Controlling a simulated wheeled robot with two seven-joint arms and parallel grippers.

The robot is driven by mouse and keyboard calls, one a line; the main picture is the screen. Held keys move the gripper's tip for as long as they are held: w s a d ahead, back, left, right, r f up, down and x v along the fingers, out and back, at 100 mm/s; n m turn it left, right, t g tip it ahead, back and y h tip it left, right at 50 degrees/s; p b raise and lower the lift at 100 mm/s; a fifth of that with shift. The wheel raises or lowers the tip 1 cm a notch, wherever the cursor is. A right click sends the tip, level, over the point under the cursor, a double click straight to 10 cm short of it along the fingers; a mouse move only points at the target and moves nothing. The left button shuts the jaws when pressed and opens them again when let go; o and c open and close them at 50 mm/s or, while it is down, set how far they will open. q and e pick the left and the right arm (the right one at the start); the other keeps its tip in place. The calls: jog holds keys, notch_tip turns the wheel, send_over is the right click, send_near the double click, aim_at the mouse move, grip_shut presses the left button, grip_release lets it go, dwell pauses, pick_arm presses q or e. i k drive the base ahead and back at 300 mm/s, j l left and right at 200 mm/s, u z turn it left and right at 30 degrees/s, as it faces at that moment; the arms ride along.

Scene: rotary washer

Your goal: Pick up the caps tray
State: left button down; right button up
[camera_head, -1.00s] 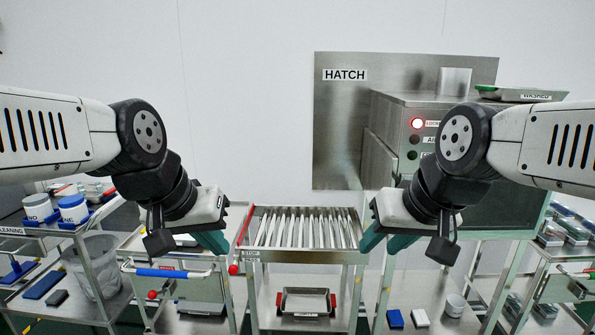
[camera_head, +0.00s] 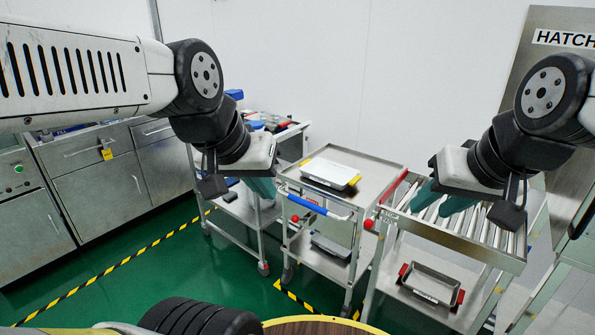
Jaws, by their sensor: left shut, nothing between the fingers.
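A pale tray with yellow handles (camera_head: 328,173) sits on the top of the middle cart (camera_head: 376,180). A metal tray with red handles (camera_head: 432,283) sits on the lower shelf of the roller stand (camera_head: 465,245). A third tray (camera_head: 330,246) sits on the middle cart's lower shelf. Their labels are too small to read, so I cannot tell which is the caps tray. My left gripper (camera_head: 263,188) is shut and empty, appearing left of the yellow-handled tray. My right gripper (camera_head: 440,202) appears over the rollers, apart from the trays; its opening is unclear.
A red bar (camera_head: 392,198) edges the roller stand. A blue handle (camera_head: 312,206) is on the middle cart's front. Another cart (camera_head: 245,210) stands behind my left gripper. Steel cabinets (camera_head: 100,175) line the left. Green floor (camera_head: 170,275) with striped tape is open in front.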

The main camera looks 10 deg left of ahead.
aim_at(336, 176)
jog(key=i+l+u, duration=0.3)
jog(key=u, duration=0.15)
jog(key=i+l+u, duration=0.3)
jog(key=u, duration=0.15)
jog(key=i+l+u, duration=0.15)
jog(key=l+u, duration=0.3)
jog(key=l, duration=0.05)
